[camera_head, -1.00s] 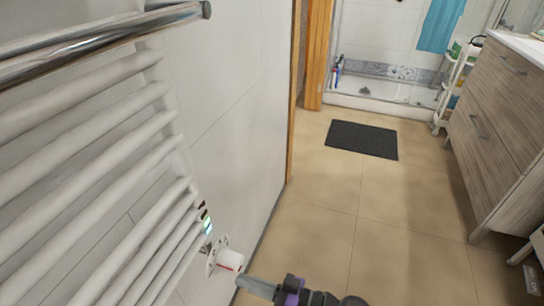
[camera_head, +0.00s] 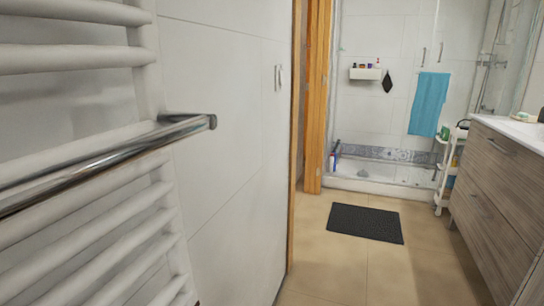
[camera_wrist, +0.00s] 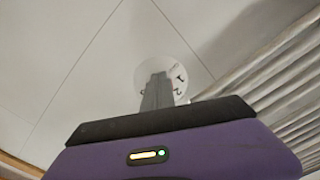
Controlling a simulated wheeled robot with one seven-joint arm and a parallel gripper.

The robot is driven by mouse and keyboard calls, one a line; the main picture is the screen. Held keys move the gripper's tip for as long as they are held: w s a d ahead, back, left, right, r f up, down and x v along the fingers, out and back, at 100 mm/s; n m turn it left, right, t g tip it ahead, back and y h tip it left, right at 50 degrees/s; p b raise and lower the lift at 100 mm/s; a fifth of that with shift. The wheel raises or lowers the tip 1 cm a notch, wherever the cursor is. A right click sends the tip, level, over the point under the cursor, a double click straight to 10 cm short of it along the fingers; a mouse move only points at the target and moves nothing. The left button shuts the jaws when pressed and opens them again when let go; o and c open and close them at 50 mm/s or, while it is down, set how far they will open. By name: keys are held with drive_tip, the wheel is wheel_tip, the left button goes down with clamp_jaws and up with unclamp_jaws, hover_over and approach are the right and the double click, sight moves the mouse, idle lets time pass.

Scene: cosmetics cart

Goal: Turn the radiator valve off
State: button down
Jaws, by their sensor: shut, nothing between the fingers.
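In the wrist view, the radiator valve (camera_wrist: 196,72) is a round white shape on the wall side with small dark marks. My gripper (camera_wrist: 160,78) is shut and empty, its fingertips in front of the valve and hiding its middle. I cannot tell whether they touch it. The white ladder radiator (camera_head: 95,160) fills the left of the head view, and its bars (camera_wrist: 275,80) show at the right of the wrist view. The valve and my gripper are outside the head view.
A chrome towel rail (camera_head: 110,165) sticks out in front of the radiator. A wooden door frame (camera_head: 315,100) stands beyond the white wall. A dark mat (camera_head: 365,223) lies on the tan floor. A wood-front vanity (camera_head: 500,180) is at the right, with open floor between.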

drive_tip(key=shift+w+d+b, duration=0.25)
drive_tip(key=shift+w+b, duration=0.35)
drive_tip(key=shift+b, duration=1.55)
drive_tip(key=f+b+v, duration=0.1)
drive_tip(key=v, duration=0.5)
drive_tip(key=shift+s, duration=0.3)
drive_tip(key=shift+a, duration=0.1)
